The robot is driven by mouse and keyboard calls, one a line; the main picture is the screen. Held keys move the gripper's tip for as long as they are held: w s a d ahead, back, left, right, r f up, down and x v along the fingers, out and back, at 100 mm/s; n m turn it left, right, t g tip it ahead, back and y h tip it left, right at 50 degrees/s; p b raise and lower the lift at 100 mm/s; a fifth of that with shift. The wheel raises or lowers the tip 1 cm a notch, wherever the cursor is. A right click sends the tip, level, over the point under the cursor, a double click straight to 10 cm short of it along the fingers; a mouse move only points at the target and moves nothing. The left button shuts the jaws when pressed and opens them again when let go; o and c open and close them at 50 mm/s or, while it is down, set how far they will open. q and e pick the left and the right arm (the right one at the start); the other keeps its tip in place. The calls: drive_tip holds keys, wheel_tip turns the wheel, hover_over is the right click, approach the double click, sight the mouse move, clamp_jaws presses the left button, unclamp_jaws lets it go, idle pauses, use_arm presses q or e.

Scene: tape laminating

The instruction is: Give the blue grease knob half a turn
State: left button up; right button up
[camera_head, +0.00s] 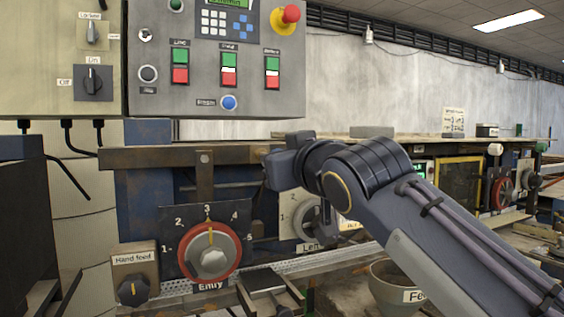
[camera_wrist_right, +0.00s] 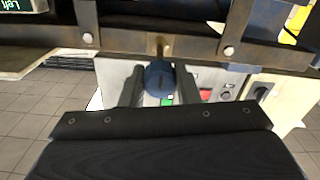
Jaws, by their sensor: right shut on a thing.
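The blue grease knob (camera_wrist_right: 160,80) shows in the right wrist view, on a short brown stem below a dark rusty beam. My right gripper (camera_wrist_right: 160,71) has one finger on each side of the knob and is shut on it. The knob and the fingertips are hidden there behind the wrist. My left gripper is in neither view.
A control panel (camera_head: 258,70) with buttons and a red emergency stop (camera_head: 285,17) stands above left. A red-ringed Entry dial (camera_head: 210,251) and a Hand feed knob (camera_head: 133,290) are lower left. The rusty beam (camera_head: 160,158) runs close by my wrist. A funnel (camera_head: 390,285) is under my forearm.

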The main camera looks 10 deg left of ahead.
drive_tip(key=shift+f, duration=0.1)
idle(0.4)
drive_tip(key=o, duration=1)
drive_tip(key=b+v, duration=0.2)
drive_tip(key=v, duration=0.5)
drive_tip(key=shift+s+d, duration=0.25)
drive_tip(key=shift+s, duration=0.1)
